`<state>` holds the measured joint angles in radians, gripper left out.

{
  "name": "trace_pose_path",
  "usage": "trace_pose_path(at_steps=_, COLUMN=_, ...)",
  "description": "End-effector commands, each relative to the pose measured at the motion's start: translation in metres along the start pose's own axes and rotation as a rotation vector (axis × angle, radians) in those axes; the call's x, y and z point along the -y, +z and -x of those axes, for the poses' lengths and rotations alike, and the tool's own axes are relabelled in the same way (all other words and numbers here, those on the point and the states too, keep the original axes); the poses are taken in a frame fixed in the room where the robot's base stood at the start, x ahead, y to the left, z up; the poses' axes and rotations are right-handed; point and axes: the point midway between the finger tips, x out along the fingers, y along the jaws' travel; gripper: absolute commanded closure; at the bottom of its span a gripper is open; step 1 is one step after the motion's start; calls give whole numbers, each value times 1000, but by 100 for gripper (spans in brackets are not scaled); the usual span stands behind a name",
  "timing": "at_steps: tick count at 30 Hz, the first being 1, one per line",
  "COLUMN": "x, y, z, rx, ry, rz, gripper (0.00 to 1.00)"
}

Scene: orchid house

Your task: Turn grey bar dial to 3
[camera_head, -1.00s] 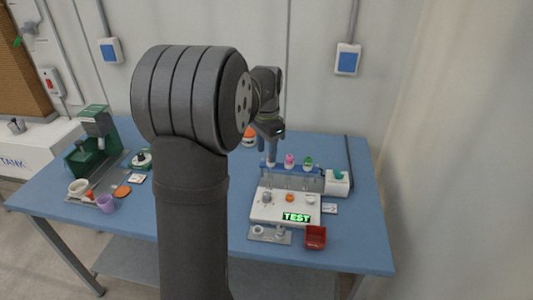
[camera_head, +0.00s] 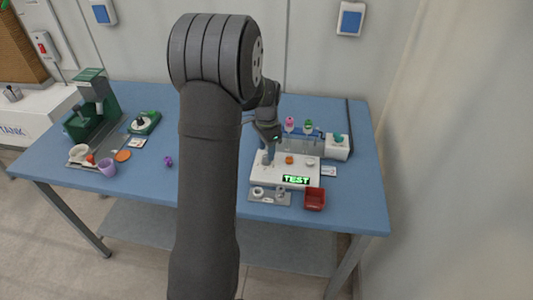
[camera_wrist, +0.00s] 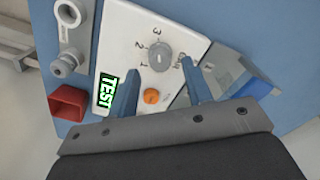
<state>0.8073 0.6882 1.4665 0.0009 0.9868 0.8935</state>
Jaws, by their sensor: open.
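The grey bar dial (camera_wrist: 159,55) sits on the white panel box, with the printed numbers 1, 2 and 3 around its left and upper side. I cannot tell for sure which number its bar points to. My gripper (camera_wrist: 158,66) is open, one finger on each side of the dial in the wrist view. Whether the fingers touch it is not clear. In the head view my gripper (camera_head: 267,158) is at the left part of the white panel box (camera_head: 262,180) and hides the dial.
The panel has an orange knob (camera_head: 289,160), a pale knob (camera_head: 310,162) and a green TEST display (camera_head: 296,180). A red bin (camera_head: 315,199) and a grey plate with fittings (camera_head: 269,199) lie in front.

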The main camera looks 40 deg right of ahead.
Motion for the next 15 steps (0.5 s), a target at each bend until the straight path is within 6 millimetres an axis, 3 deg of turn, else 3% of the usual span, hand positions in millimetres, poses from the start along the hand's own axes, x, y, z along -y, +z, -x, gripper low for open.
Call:
trace_pose_path(at_steps=6, x=0, y=0, z=-22, rx=0, ry=0, rz=0, gripper=54)
trace_pose_path(at_steps=15, x=0, y=0, z=-26, rx=-1, ry=-1, rz=0, gripper=54)
